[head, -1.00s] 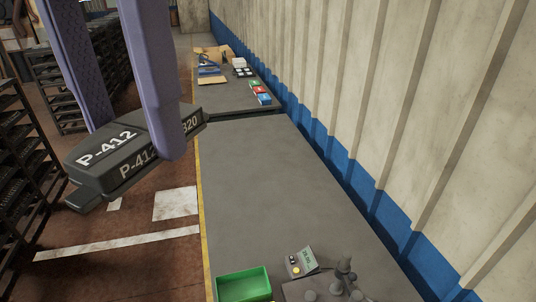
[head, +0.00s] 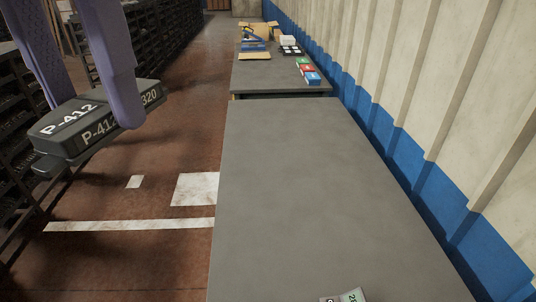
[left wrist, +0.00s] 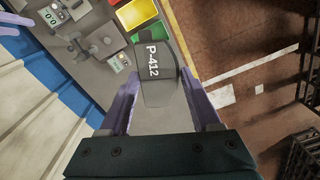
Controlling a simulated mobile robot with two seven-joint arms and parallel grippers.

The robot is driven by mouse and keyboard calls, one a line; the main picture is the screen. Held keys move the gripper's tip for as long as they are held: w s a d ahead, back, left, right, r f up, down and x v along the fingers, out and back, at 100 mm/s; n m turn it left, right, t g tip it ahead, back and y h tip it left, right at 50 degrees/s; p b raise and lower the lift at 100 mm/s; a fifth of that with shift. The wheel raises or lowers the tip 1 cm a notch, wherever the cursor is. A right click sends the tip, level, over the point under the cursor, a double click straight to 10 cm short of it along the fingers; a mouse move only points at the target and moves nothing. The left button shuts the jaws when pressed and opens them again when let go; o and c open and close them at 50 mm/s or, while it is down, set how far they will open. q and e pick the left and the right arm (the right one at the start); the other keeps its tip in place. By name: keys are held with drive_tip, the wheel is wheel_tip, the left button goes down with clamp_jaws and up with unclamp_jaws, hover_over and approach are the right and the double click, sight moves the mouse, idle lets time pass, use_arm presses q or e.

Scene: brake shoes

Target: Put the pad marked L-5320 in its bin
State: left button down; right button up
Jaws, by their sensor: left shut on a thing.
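My left gripper (head: 95,112) is shut on a dark grey brake pad (head: 75,128) at the left of the head view, in the air over the floor beside the bench. The pad reads "P-412" on two faces; another marking ending in "320" is partly hidden by a finger. In the left wrist view the pad (left wrist: 154,72) sits between the purple fingers, "P-412" facing the camera. Beyond it are a yellow bin (left wrist: 135,14) and a green bin (left wrist: 172,28), partly covered by the pad, and a sliver of red bin (left wrist: 115,2). My right gripper is not in view.
The grey bench (head: 310,180) is largely clear in the head view. A farther bench (head: 275,80) carries small coloured boxes (head: 307,71) and cardboard. A corrugated wall (head: 420,70) runs along the right. Dark racks (head: 160,40) stand left. Instruments (left wrist: 105,42) show near the bins.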

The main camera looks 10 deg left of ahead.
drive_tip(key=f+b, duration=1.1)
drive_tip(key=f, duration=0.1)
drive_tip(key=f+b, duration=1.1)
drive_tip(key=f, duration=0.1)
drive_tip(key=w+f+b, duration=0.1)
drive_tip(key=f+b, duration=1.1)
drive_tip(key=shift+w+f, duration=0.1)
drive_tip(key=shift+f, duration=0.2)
use_arm(q)
drive_tip(key=w+d+f+m+b, duration=0.1)
drive_tip(key=f+m, duration=0.3)
drive_tip(key=f, duration=1.6)
drive_tip(key=w+d+f+m+b, duration=0.1)
drive_tip(key=f+m, duration=0.4)
drive_tip(key=f, duration=1.6)
drive_tip(key=w+d+f+m+b, duration=0.1)
drive_tip(key=f+m, duration=0.3)
drive_tip(key=f, duration=1.7)
drive_tip(key=shift+w+d+f+m+b, duration=0.15)
drive_tip(key=shift+w+m+b, duration=0.15)
drive_tip(key=shift+w+b, duration=0.55)
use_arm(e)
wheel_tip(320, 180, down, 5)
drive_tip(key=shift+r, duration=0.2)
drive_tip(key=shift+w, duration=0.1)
use_arm(q)
drive_tip(key=shift+f, duration=0.15)
drive_tip(key=shift+c, duration=1.8)
unclamp_jaws()
